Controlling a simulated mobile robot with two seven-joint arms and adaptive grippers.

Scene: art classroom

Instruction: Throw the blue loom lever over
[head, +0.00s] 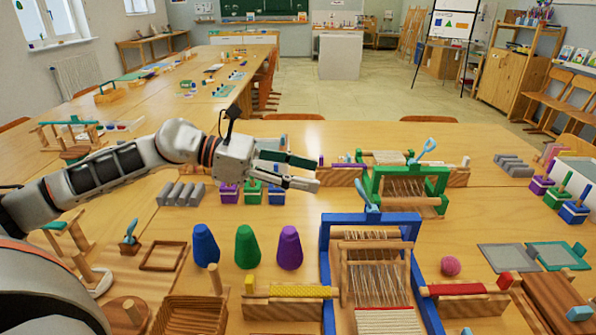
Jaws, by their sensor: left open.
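The blue loom (326,262) stands on the table right of centre, with pale warp threads strung across its wooden rollers. Its light-blue lever (368,194) rises from the far blue crossbar and leans up and to the left. My left gripper (316,174) reaches in from the left above the table, fingers pointing right. It is open and empty, a short way left of the lever and apart from it. My right gripper is not in view.
A green loom (439,184) with its own light-blue lever (428,148) stands just behind. Blue, green and purple cones (247,247) stand left of the blue loom. Small coloured boxes (252,192) sit below my left gripper. A pink ball (451,266) lies to the right.

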